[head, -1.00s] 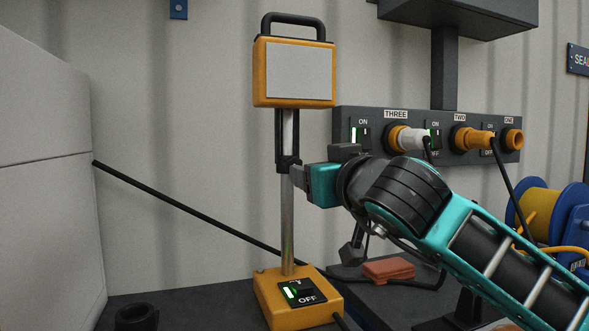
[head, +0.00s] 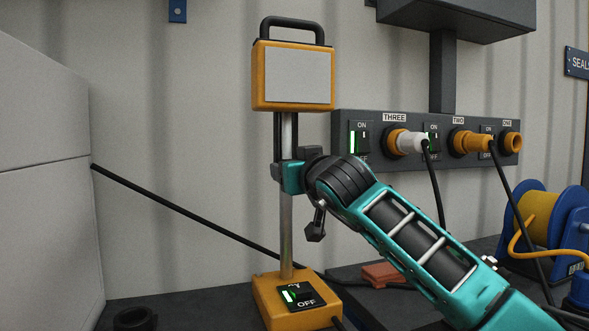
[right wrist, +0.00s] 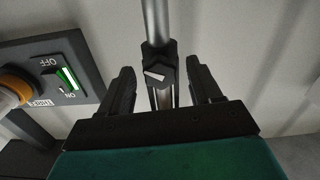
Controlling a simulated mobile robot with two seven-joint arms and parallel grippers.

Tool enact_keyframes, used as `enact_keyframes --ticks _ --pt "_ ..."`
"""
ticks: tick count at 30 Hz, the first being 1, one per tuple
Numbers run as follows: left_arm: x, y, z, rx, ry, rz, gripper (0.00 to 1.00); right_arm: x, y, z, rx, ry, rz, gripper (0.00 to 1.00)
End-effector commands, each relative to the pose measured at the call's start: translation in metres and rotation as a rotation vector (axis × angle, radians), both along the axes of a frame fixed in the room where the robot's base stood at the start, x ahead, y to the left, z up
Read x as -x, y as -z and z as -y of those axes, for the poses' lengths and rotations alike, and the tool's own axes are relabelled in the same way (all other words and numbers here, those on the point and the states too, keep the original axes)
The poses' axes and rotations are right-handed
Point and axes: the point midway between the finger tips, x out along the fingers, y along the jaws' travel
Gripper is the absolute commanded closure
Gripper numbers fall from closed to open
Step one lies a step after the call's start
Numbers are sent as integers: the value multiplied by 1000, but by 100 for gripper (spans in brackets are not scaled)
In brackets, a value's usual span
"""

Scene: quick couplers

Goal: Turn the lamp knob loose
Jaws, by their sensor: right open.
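The yellow lamp (head: 293,75) with a pale panel and black handle stands upright on a grey pole (head: 286,220) above a yellow base (head: 297,316). Its dark knob (right wrist: 158,74) with a white mark shows on a black collar on the pole in the right wrist view. My right gripper (head: 277,172) is at the pole, below the lamp head. In the right wrist view its two black fingers (right wrist: 160,66) are open, one on each side of the knob, with gaps visible. The knob is hidden or too small to tell in the head view. My left gripper is out of view.
A dark socket panel (head: 378,118) with switches and orange and white plugs is on the right. A cable reel (head: 545,220) stands at far right. A red-brown block (head: 378,272) lies behind my right arm. A black cable (head: 190,213) runs behind the pole.

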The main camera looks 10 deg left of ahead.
Motion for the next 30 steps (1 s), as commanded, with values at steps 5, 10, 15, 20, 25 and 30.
enact_keyframes --ticks 5,10,15,20,25,30 --pt "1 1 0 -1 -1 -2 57 -2 0 -2 -1 -1 1 36" --pt "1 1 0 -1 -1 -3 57 -1 0 -1 -1 -1 1 36" --pt "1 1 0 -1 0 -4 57 -1 0 -1 0 -1 0 52" --pt "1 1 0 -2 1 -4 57 -1 0 -1 0 0 0 67" --pt "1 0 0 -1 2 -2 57 -2 0 -1 0 0 0 83" --pt "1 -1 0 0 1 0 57 -2 0 -1 3 0 2 92"
